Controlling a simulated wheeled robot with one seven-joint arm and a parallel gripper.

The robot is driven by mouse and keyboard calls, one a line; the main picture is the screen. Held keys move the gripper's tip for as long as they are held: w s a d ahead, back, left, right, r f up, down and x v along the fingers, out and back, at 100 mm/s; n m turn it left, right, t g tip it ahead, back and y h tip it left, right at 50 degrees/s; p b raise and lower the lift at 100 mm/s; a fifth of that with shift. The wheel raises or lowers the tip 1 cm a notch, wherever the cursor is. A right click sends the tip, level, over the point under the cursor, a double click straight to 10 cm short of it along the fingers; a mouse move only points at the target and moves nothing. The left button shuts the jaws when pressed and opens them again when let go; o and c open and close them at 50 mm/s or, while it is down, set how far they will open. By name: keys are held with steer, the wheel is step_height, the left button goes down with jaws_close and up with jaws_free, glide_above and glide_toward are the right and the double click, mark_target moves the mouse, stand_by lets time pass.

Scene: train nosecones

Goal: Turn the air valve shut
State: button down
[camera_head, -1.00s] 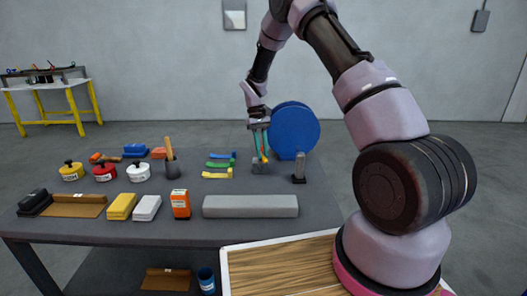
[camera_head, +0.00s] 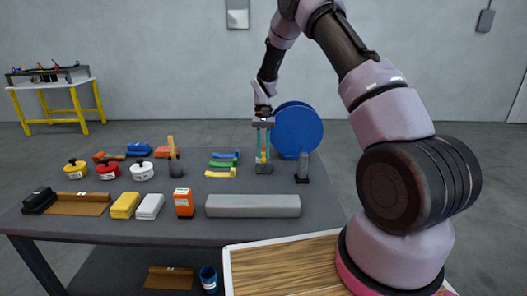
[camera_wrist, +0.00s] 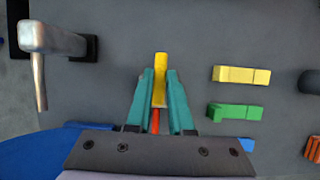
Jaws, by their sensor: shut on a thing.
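In the wrist view my gripper (camera_wrist: 160,76) is shut on a yellow lever-like piece (camera_wrist: 161,62), whose end sticks out past the fingertips. An orange-red part (camera_wrist: 155,121) shows lower down between the fingers.
A grey post (camera_head: 302,168) stands close right of my gripper, with a large blue disc (camera_head: 298,131) behind. Several coloured blocks (camera_head: 221,173) lie to the left. A long grey bar (camera_head: 253,206) lies in front.

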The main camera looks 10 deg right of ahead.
steer(key=c, duration=0.8)
jaws_free()
steer(key=a+v, duration=0.1)
steer(key=v, duration=1)
steer(key=shift+d, duration=0.45)
